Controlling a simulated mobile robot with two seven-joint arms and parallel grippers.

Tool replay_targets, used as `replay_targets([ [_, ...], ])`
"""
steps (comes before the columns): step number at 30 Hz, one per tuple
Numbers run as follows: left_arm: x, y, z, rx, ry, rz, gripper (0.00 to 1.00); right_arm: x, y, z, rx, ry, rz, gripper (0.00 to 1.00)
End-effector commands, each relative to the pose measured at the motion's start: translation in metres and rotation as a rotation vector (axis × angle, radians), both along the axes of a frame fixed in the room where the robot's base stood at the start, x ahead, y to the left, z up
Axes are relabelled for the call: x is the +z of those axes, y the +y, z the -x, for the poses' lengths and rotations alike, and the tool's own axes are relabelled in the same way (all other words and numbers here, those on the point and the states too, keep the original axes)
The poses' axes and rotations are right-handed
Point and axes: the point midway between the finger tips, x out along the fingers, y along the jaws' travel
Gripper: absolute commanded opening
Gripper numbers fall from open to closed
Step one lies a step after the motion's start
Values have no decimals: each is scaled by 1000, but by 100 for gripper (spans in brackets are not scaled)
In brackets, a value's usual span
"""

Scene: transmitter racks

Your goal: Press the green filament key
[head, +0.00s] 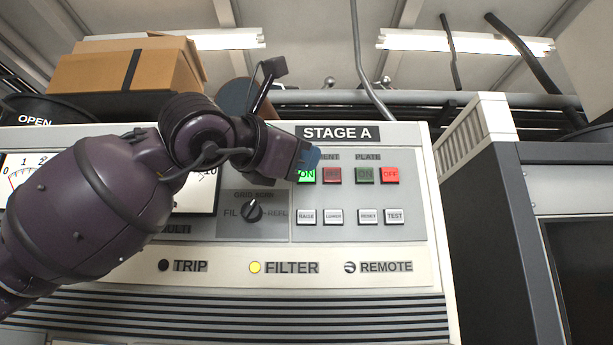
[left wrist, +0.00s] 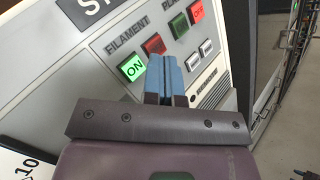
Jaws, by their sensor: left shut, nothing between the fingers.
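The green filament key (head: 306,176), marked ON, glows bright green under the STAGE A label on the rack panel. It also shows lit in the left wrist view (left wrist: 132,67). My left gripper (head: 312,158) is at the key's upper edge in the head view and hides part of the FILAMENT label. In the left wrist view its blue fingers (left wrist: 164,76) are together and empty, just right of the green key. I cannot tell whether they touch the panel. My right gripper is not in view.
The red filament key (head: 332,176) is right of the green one, then the dark green plate ON key (head: 365,175) and red plate OFF key (head: 390,175). Several white keys and a rotary knob (head: 252,211) sit below. The yellow FILTER lamp (head: 255,267) is lit.

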Motion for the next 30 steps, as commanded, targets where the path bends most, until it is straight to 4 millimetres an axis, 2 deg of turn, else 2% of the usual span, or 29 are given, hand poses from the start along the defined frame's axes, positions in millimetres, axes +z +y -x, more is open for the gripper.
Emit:
replay_targets([
  [12,0,0,29,0,-2,0,0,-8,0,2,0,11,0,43],
  [30,0,0,30,1,0,1,0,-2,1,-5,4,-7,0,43],
])
